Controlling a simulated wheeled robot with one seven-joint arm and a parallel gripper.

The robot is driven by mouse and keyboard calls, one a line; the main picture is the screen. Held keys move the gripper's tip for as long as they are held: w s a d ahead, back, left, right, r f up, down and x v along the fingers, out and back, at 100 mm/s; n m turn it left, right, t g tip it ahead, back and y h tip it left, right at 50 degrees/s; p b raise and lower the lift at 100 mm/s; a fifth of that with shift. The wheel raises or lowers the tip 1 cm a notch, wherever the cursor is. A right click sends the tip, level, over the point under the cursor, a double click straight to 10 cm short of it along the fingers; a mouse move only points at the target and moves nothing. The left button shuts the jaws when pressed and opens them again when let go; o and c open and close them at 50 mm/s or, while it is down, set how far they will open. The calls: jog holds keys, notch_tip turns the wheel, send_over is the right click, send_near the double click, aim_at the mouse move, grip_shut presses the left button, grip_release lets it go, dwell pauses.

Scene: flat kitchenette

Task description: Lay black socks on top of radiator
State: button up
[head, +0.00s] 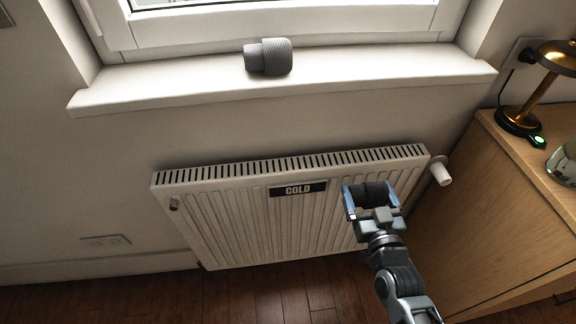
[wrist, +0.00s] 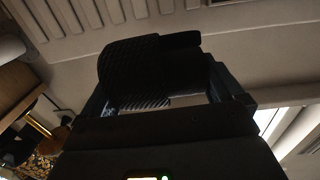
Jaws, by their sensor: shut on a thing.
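My gripper (head: 371,196) is shut on a rolled pair of black socks (head: 374,190). In the wrist view the black socks (wrist: 150,68) sit between the two fingers, dark and ribbed. The white radiator (head: 240,222) hangs on the wall under the window, with a slotted top grille (head: 290,163) and a sign reading COLD. In the head view the gripper and socks overlap the right part of the radiator's front, just below its top edge. How far they are from the radiator is hard to tell.
A grey rolled bundle (head: 268,57) lies on the white window sill (head: 150,88) above the radiator. A white valve knob (head: 441,173) sticks out at the radiator's right end. A wooden cabinet (head: 520,170) with a brass lamp (head: 540,90) stands at the right. The radiator's top is clear.

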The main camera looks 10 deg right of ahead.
jog(key=w+d+r+b, duration=0.3)
jog(key=d+r+b, duration=0.15)
jog(key=r, duration=0.25)
jog(key=w+d+r+b, duration=0.3)
jog(key=w+r+b, duration=0.15)
jog(key=r, duration=0.25)
send_over(343, 159)
jog(key=shift+y, duration=0.3)
notch_tip(343, 159, down, 6)
jog(key=shift+f, duration=2.15)
jog(key=shift+f, duration=0.1)
jog(key=shift+f+b, duration=0.15)
jog(key=shift+b, duration=0.15)
jog(key=o, duration=0.7)
jog(key=shift+c, duration=0.2)
jog(key=shift+r, duration=0.2)
